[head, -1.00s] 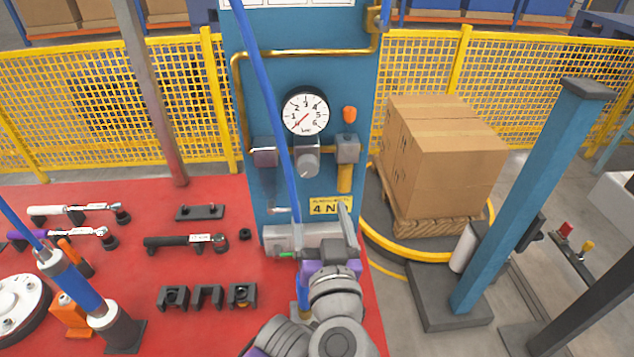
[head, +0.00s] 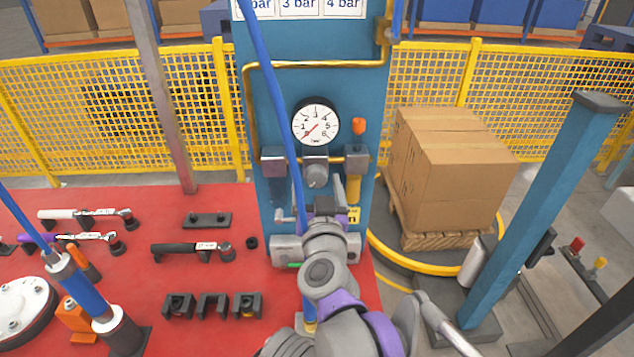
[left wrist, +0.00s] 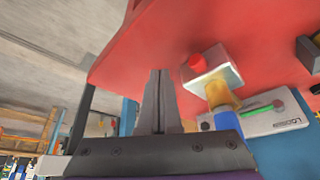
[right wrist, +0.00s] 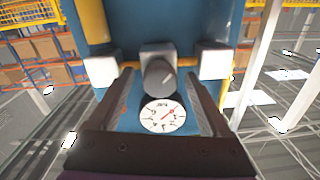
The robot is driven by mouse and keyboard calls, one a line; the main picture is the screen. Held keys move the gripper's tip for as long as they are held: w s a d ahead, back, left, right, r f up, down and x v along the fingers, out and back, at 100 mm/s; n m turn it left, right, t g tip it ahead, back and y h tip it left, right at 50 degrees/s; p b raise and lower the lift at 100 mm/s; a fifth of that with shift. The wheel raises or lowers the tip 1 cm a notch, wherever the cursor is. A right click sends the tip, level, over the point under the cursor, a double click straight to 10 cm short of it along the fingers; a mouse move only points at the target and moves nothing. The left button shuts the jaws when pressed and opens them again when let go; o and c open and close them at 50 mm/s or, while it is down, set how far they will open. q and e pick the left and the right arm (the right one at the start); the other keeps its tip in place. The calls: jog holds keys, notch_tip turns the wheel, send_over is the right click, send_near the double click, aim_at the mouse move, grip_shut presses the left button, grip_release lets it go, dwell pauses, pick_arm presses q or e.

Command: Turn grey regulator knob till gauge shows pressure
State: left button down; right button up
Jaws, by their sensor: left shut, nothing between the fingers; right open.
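The grey regulator knob (head: 317,175) sits on the blue panel (head: 340,85), below the round white gauge (head: 315,121). The gauge's red needle points to the lower left, at the low end of the scale. My right gripper (head: 322,192) is just below the knob in the head view. In the right wrist view, its open fingers stand either side of the knob (right wrist: 158,80), with the gauge (right wrist: 162,115) also between them. I cannot tell how far the fingertips are from the knob. My left gripper (left wrist: 158,75) is shut and empty; the head view does not show it.
A blue hose (head: 275,90) hangs just left of the gauge and knob. An orange knob (head: 358,126) is to the right. The red table (head: 225,275) carries tools and black clamps. Cardboard boxes (head: 450,165) stand on a pallet at right.

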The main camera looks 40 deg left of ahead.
grip_shut()
dwell(0.4)
jog(key=shift+m, duration=0.3)
pick_arm(q)
jog(key=shift+w+r+p, duration=0.1)
jog(key=shift+r+p, duration=0.35)
pick_arm(e)
jog(key=m, duration=0.3)
pick_arm(q)
jog(key=shift+r+p, duration=0.3)
jog(key=shift+r, duration=0.05)
pick_arm(e)
jog(key=m, duration=0.5)
jog(key=shift+a, duration=0.1)
pick_arm(q)
jog(key=shift+w+r, duration=0.1)
jog(key=shift+r, duration=0.15)
pick_arm(e)
jog(key=m, duration=0.4)
jog(key=shift+r+m, duration=0.1)
jog(key=shift+m, duration=0.3)
pick_arm(q)
jog(key=shift+r+p, duration=0.3)
jog(key=shift+p, duration=0.2)
pick_arm(e)
jog(key=shift+s+m+t, duration=0.1)
jog(key=shift+m+t, duration=0.2)
jog(key=shift+m, duration=2)
